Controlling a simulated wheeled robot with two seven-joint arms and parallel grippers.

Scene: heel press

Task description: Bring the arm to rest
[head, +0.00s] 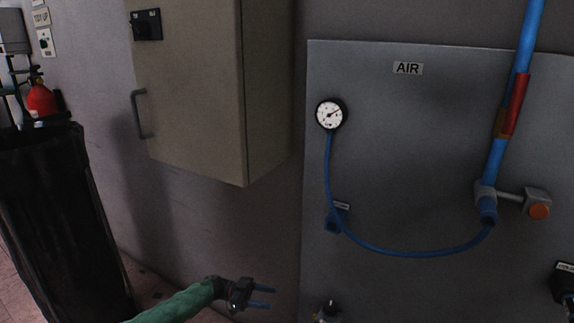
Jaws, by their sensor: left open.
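My left arm, in a green sleeve, comes in at the bottom of the head view. Its gripper (262,297) is open, with two blue fingers apart and nothing between them. It points right, in front of the wall and below the beige cabinet (195,85). The grey panel (400,150) marked AIR (408,69) is to its right. My right gripper is not in view.
A round gauge (330,114) with a blue hose (385,250) hangs on the panel. A blue pipe (497,155) and an orange-ended valve handle (539,211) stand at the right. A black bin (60,210) and a red extinguisher (40,99) are at the left.

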